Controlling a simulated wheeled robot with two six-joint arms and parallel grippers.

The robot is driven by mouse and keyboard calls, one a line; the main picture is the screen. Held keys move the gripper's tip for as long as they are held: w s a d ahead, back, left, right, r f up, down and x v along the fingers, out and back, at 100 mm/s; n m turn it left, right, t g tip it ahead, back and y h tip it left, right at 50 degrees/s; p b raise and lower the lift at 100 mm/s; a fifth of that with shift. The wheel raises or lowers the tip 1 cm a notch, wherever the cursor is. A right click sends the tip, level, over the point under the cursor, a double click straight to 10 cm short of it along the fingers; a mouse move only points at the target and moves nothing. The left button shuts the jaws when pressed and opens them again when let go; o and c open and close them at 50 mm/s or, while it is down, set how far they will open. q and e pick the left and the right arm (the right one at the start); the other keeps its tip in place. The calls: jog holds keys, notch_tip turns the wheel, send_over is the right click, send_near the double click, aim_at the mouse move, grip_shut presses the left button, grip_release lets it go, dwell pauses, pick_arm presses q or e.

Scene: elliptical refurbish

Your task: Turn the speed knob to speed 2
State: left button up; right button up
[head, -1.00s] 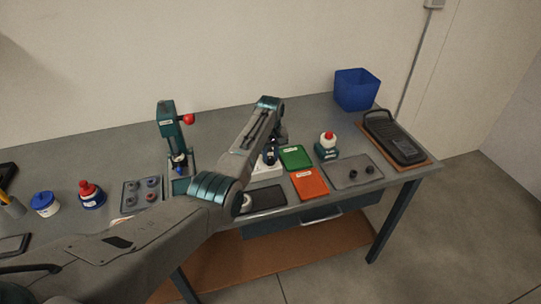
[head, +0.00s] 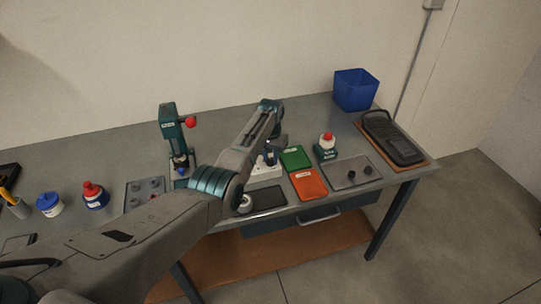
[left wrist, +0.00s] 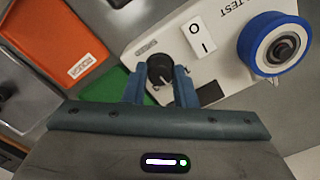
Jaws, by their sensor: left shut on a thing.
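A black speed knob (left wrist: 160,70) with a pale pointer line sits on a white test unit (left wrist: 180,50) in the left wrist view. The pointer slants toward the lower right in that view. My left gripper (left wrist: 159,84) is shut on the knob, one finger on each side. The unit also shows in the head view (head: 263,173), partly covered by my left gripper (head: 270,158). The knob is hidden there, and I cannot read its speed marks. My right gripper is not in view.
On the unit are a white rocker switch (left wrist: 198,37) and a blue-rimmed wheel (left wrist: 268,43). Green (head: 295,158) and orange (head: 308,184) trays lie close to its right. A green press (head: 172,140) stands to the left. A blue bin (head: 356,90) stands at the back right.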

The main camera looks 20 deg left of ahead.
aim_at(271, 159)
pick_arm(q)
jog(key=shift+m, duration=0.5)
jog(key=o, duration=1)
jog(key=shift+r, duration=0.1)
notch_tip(271, 159, up, 11)
jog(key=b, duration=0.2)
jog(key=shift+b, duration=0.35)
jog(key=shift+f, duration=0.2)
